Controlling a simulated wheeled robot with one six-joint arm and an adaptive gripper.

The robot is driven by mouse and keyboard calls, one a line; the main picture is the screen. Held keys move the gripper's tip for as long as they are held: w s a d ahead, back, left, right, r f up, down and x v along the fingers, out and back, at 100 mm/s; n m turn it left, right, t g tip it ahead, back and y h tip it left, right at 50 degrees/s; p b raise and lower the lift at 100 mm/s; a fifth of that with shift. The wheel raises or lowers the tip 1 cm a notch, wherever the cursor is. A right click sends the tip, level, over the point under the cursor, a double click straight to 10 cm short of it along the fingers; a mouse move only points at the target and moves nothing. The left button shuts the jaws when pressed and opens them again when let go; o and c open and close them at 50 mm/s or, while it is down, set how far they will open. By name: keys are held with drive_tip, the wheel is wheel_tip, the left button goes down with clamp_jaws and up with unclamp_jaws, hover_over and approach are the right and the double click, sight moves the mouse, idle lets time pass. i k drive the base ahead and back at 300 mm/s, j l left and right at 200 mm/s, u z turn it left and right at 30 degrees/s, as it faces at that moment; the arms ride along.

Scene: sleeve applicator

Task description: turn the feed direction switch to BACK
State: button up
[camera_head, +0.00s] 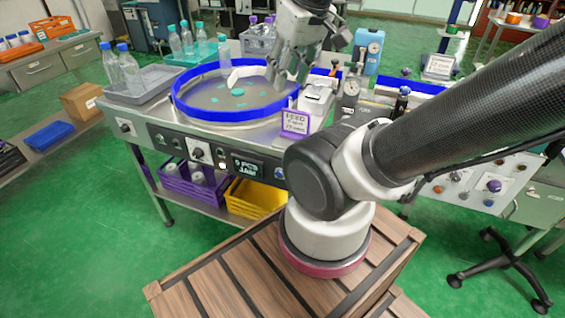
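The front panel (150,146) of the machine carries a dark rotary knob on a white plate (197,153) near its middle and another on a white plate (125,127) at its left end. Their lettering is too small to read, so I cannot tell which is the feed direction switch or where either points. My gripper (287,78) is above the right part of the round blue-rimmed bowl (180,112), up and to the right of both knobs and apart from them. Whether its fingers are open or shut is unclear. My arm hides the panel's right part.
A lit display (246,168) reads like "9 PCS JAM". A purple-edged sign (295,122) starting with "FEED" stands by the bowl. A grey tray (150,84) with bottles is at the left. Purple (180,184) and yellow crates (252,198) sit below. Green floor is free at front left.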

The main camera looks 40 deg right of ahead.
sight(124, 128)
drive_tip(key=z, duration=0.35)
drive_tip(key=u, duration=0.6)
drive_tip(key=i+j+u, duration=0.2)
drive_tip(key=i+u, duration=0.25)
drive_tip(key=i+j+u, duration=0.1)
drive_tip(key=i+u, duration=0.3)
drive_tip(key=i+j, duration=0.1)
drive_tip(key=i, duration=4.05)
drive_tip(key=i+z, duration=0.1)
drive_tip(key=z, duration=0.35)
drive_tip(key=i+z, duration=0.1)
drive_tip(key=z, duration=0.4)
drive_tip(key=i+z, duration=0.1)
drive_tip(key=z, duration=0.35)
drive_tip(key=j+z, duration=0.15)
drive_tip(key=z, duration=3.05)
drive_tip(key=j, duration=0.1)
